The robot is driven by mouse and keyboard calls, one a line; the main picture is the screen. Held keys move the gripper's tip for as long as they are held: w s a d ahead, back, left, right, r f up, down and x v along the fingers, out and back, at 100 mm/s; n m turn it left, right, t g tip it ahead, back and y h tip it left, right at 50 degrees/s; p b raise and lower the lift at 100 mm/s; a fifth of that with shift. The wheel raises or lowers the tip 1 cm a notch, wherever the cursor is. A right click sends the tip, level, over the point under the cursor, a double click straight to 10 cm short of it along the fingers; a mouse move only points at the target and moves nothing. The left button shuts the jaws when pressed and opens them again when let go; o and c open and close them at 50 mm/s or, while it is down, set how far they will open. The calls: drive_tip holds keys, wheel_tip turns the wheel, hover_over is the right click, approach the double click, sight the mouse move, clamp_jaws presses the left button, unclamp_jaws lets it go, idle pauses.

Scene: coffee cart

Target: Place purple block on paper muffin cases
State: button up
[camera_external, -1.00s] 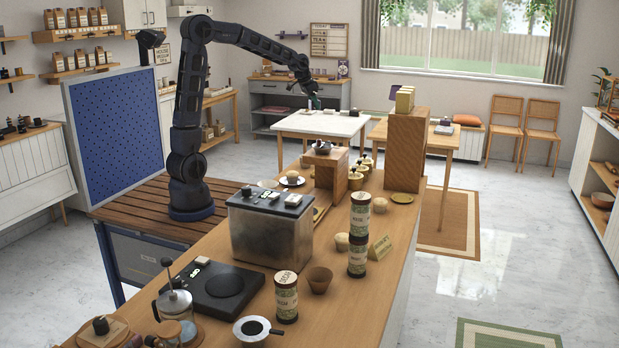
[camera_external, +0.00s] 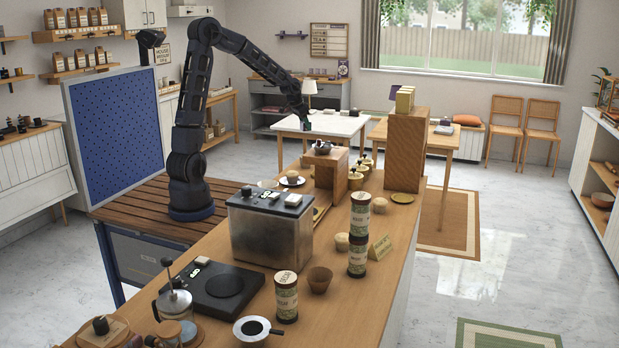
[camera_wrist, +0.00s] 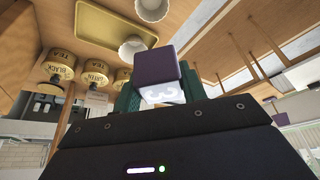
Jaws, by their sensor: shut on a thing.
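The purple block (camera_wrist: 157,66) is held between the green fingers of my gripper (camera_wrist: 162,92) in the wrist view; a pale face with a mark shows towards the camera. In the external view my gripper (camera_external: 307,124) is in the air above the far end of the counter, pointing down, and the block is too small to make out there. Two white, cup-like pieces that look like paper muffin cases show in the wrist view, one at the top edge (camera_wrist: 152,9) and one (camera_wrist: 132,47) just beyond the block. The block is apart from both.
A yellow tray (camera_wrist: 115,27) and several tea tins (camera_wrist: 59,72) are near the white pieces. In the external view a wooden box (camera_external: 329,170) and a tall wooden block (camera_external: 405,150) stand on the counter (camera_external: 330,300). A metal container (camera_external: 270,235) stands nearer.

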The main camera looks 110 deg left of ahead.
wheel_tip(320, 180, down, 13)
drive_tip(key=shift+f, duration=0.15)
idle(0.4)
drive_tip(key=shift+f, duration=0.15)
drive_tip(key=o, duration=1)
drive_tip(key=shift+c, duration=0.2)
drive_tip(key=v, duration=1.2)
